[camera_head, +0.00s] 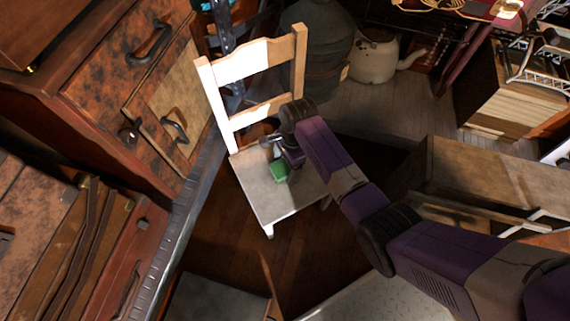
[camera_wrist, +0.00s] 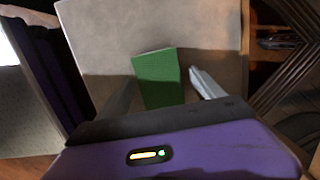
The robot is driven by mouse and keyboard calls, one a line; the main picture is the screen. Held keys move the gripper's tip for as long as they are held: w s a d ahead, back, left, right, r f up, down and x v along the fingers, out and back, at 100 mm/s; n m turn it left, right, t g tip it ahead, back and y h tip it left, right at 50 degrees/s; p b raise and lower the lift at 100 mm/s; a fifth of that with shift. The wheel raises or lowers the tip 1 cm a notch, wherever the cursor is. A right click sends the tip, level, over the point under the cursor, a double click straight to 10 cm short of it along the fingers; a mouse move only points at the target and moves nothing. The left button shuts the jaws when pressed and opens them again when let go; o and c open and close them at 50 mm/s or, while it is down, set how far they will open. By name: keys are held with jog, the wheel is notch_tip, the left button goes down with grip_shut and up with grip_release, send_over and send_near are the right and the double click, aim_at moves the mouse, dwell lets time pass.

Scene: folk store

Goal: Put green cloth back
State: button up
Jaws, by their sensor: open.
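The green cloth (camera_head: 279,171) is a small folded rectangle on the seat of a white wooden chair (camera_head: 262,196). In the wrist view the green cloth (camera_wrist: 158,78) lies flat on the pale seat (camera_wrist: 200,25). My gripper (camera_wrist: 160,95) is open, with one finger to each side of the cloth's near part. In the head view my gripper (camera_head: 280,150) is over the seat, just behind the cloth. The near end of the cloth is hidden by the gripper body. I cannot tell whether the fingers touch the cloth or seat.
A wooden drawer cabinet (camera_head: 150,75) stands close on the left. The chair's backrest (camera_head: 252,62) rises behind my gripper. A wooden bench or box (camera_head: 470,180) stands at the right, and a white kettle (camera_head: 374,58) is at the back. Dark wooden floor (camera_head: 235,240) shows in front.

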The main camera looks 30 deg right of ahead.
notch_tip(320, 180, up, 12)
jog(key=d+p, duration=0.1)
jog(key=p, duration=0.3)
jog(key=shift+d+f+p, duration=0.25)
jog(key=shift+d+p, duration=0.1)
jog(key=shift+d, duration=0.05)
